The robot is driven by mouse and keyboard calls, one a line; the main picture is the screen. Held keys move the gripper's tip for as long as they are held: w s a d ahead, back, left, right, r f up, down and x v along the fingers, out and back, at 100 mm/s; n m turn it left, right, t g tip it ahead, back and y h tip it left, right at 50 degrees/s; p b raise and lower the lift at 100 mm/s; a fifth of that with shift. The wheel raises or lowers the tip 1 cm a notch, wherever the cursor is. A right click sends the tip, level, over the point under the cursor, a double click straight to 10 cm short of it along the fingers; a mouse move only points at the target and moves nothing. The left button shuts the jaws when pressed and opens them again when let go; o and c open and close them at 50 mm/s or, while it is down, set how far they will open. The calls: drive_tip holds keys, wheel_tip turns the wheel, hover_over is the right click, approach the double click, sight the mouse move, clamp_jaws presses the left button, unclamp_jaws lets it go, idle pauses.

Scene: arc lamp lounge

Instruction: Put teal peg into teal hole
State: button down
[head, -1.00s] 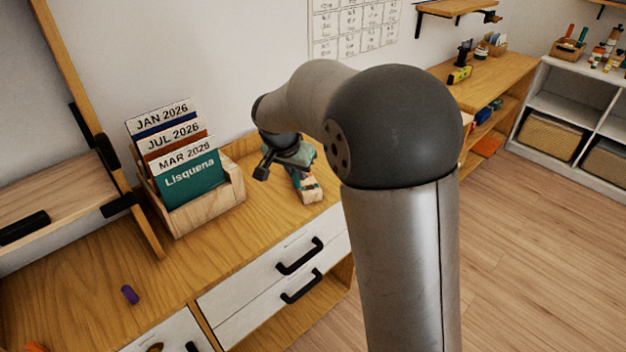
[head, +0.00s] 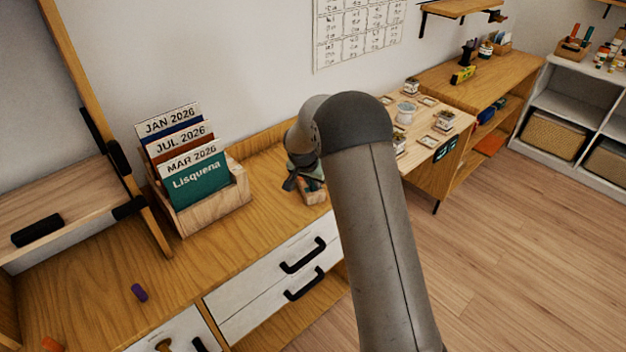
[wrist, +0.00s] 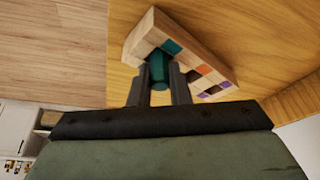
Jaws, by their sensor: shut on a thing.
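The teal peg (wrist: 159,71) is held between the two fingers of my gripper (wrist: 160,84) in the wrist view. The wooden peg block (wrist: 143,38) lies just beyond the fingertips, with dark holes and teal, orange and purple colour patches. The peg's far end overlaps the block beside the teal patch (wrist: 172,46). The teal hole's opening is hidden, and I cannot tell whether the peg's end is inside it or in front of it. In the head view the block (head: 314,196) is on the wooden cabinet top, partly covered by my gripper (head: 291,183).
A wooden card holder (head: 215,212) with upright cards stands left of the block. A purple peg (head: 139,292) and an orange peg (head: 52,344) lie near the front left. The cabinet top (head: 95,265) between is mostly clear. A table with small items stands to the right.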

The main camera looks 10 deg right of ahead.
drive_tip(key=shift+s+f+b, duration=0.1)
drive_tip(key=shift+f+b, duration=0.3)
drive_tip(key=shift+b, duration=0.15)
drive_tip(key=shift+f, duration=0.1)
